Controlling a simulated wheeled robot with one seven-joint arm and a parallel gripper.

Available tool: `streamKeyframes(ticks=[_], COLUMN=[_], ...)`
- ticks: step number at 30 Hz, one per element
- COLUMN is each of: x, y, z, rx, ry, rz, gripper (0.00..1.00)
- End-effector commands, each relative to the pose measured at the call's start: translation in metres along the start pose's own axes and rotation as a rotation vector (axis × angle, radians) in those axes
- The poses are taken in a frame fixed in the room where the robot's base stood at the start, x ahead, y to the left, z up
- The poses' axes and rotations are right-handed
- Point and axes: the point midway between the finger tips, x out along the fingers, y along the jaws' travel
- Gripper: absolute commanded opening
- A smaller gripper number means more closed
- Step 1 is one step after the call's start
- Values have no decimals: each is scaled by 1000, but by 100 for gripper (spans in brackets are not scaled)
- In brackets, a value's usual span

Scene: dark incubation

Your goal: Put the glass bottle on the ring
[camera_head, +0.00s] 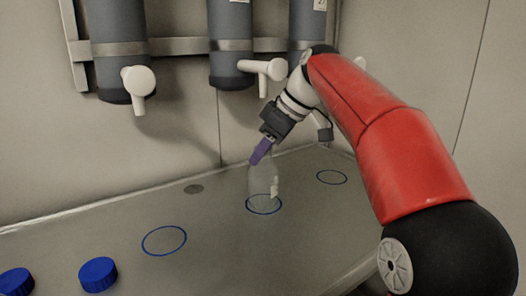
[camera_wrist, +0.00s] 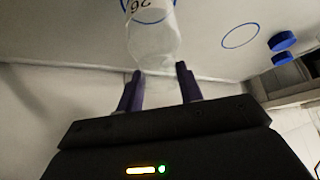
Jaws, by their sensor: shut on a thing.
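The clear glass bottle (camera_head: 262,180) is upright at the middle blue ring (camera_head: 264,213) on the grey bench, and the ring shows through and around its base. I cannot tell whether the base touches the bench or is just above it. My gripper (camera_head: 261,151) comes down at a slant from the upper right, with its purple fingers at the bottle's top. In the wrist view my gripper (camera_wrist: 160,78) is shut on the neck of the bottle (camera_wrist: 155,42), one finger on each side. The bottle carries dark printed marks.
Another blue ring (camera_head: 164,241) lies at the left and one (camera_head: 332,177) at the right, both empty. Two blue caps (camera_head: 98,274) (camera_head: 16,282) lie at the front left. Grey cylinders with white taps (camera_head: 139,82) hang on the back wall.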

Motion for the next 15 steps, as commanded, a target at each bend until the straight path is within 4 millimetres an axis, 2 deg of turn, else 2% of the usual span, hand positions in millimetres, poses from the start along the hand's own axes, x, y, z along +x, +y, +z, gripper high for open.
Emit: streamKeyframes(ticks=[9,10,15], x=[3,2,2], y=[0,0,0], z=[1,1,0], rx=[0,0,0], ry=[1,0,0], rz=[1,1,1], gripper=[0,39,58])
